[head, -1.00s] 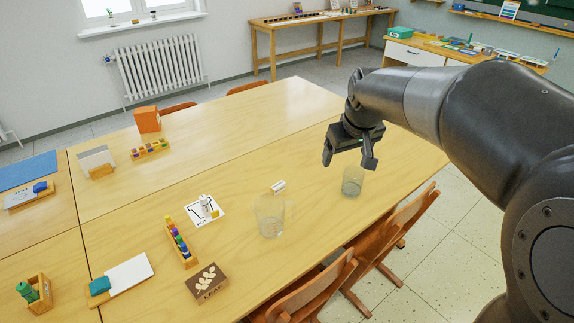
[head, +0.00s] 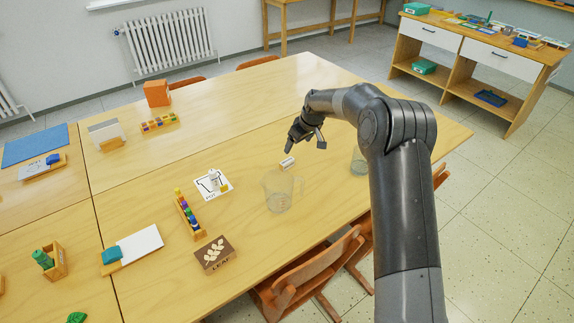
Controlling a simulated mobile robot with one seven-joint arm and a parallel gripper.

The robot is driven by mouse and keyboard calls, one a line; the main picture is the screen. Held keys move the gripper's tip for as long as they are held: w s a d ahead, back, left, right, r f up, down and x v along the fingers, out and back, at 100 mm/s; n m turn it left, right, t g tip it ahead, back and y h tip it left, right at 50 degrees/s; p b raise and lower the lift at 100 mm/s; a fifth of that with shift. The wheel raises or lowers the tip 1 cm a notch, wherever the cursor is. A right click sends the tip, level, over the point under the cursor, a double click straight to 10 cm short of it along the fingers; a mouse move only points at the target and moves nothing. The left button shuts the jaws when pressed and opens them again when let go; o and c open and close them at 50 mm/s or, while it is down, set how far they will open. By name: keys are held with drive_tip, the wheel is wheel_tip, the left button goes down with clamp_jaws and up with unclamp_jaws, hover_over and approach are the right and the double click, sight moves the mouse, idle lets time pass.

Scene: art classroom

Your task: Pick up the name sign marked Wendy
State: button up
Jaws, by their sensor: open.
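A small white, block-like or folded piece (head: 287,162) lies on the wooden table, behind the glass beaker. It may be the name sign, but no lettering on it can be read. My gripper (head: 305,148) is open and empty, with its fingers pointing down. It hangs above the table close to the white piece, just up and right of it in the picture. I see no gap closed between them and cannot tell the exact height. No other thing in view can be read as Wendy.
A clear beaker (head: 278,191) stands in front of the white piece. A glass (head: 359,162) is partly hidden behind my arm. A white card with a figure (head: 211,186), a bead rack (head: 188,215) and a brown leaf box (head: 215,255) lie left. Chairs (head: 315,268) line the near edge.

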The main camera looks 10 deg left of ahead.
hover_over(287, 161)
drive_tip(key=d, duration=0.2)
drive_tip(key=f, duration=0.6)
drive_tip(key=shift+s+d+f, duration=0.15)
drive_tip(key=shift+s+f, duration=0.25)
drive_tip(key=shift+s+x, duration=0.15)
drive_tip(key=shift+x, duration=1.15)
drive_tip(key=shift+s+x, duration=0.15)
drive_tip(key=shift+x, duration=1.15)
drive_tip(key=shift+c, duration=0.3)
drive_tip(key=c, duration=1)
drive_tip(key=shift+r, duration=0.1)
